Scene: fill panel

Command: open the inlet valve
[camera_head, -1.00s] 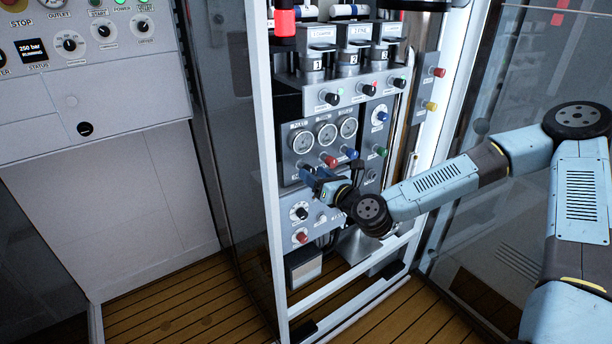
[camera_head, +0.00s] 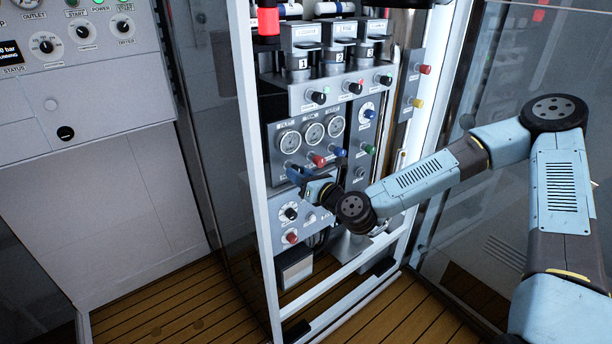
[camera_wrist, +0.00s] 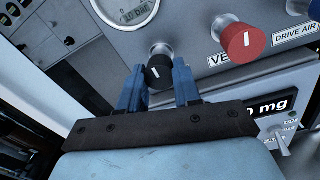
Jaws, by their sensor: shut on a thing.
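A black knob (camera_wrist: 157,77) with a white mark sits on the grey fill panel (camera_head: 273,135), left of the red vent knob (camera_wrist: 242,42) in the wrist view. It is below a round gauge (camera_wrist: 125,8). My gripper (camera_wrist: 158,68) has its two blue fingers on either side of the black knob and is shut on it. In the head view my gripper (camera_head: 298,173) is at the panel's left, below the gauges. There it largely hides the black knob. The knob's label is not readable.
Right of the gripper in the head view are a red knob (camera_head: 318,160), a blue knob (camera_head: 340,152) and a green knob (camera_head: 369,149). A white frame post (camera_head: 256,190) stands left of the panel. A digital readout (camera_wrist: 270,106) is lower right in the wrist view.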

